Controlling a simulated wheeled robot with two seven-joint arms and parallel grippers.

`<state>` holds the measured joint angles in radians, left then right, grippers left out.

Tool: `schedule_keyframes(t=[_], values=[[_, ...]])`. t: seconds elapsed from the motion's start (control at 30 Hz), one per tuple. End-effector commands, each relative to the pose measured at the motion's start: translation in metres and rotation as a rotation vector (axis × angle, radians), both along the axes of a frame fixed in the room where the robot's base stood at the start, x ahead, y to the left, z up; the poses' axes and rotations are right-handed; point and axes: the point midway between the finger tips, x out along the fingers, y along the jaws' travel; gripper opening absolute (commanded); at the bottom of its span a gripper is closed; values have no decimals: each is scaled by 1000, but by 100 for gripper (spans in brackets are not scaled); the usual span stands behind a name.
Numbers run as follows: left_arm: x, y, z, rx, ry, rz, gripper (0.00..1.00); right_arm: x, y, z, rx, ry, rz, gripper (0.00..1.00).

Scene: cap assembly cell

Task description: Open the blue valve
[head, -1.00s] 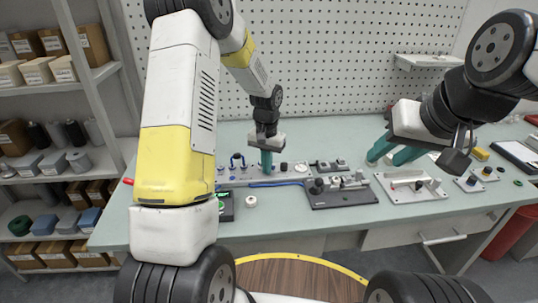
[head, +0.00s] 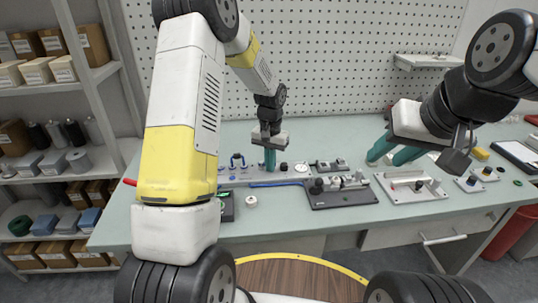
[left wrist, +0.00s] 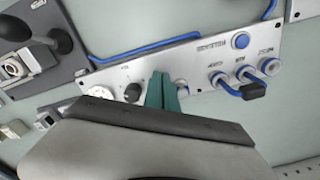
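A metal panel (left wrist: 205,54) lies on the bench and also shows in the head view (head: 258,178). It carries a round blue button-like part (left wrist: 240,41), ports with a blue hose loop (left wrist: 230,90) and a black handle-like piece (left wrist: 255,90). I cannot tell which blue part is the valve. A black knob (left wrist: 132,92) and a white gauge (left wrist: 100,91) sit at the other end. My left gripper (head: 270,168) points down at the panel between knob and ports, its teal fingers (left wrist: 163,92) together and nothing seen between them. My right gripper (head: 382,160) is open and empty above the bench.
A dark fixture plate (head: 343,198) and a light plate (head: 412,191) stand right of the panel. A small white round part (head: 251,201) lies in front. A pegboard (head: 330,70) backs the bench; shelves (head: 60,85) stand at left.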

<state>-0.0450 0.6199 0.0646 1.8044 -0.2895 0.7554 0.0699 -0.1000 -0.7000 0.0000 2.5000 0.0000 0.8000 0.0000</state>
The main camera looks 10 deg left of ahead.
Motion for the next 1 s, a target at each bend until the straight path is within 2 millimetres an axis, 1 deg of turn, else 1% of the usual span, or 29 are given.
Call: schedule_keyframes(t=[0.03,0.33,0.43,1.0], values=[[2,-2,0,0,-2,-1,0,0,0,0,0,0,0,36],[2,-7,0,0,-1,-1,0,0,0,0,0,0,0,36],[3,-7,4,0,-1,-1,0,0,0,0,0,0,0,36],[3,-7,60,0,-2,-1,0,0,0,0,0,0,0,36]])
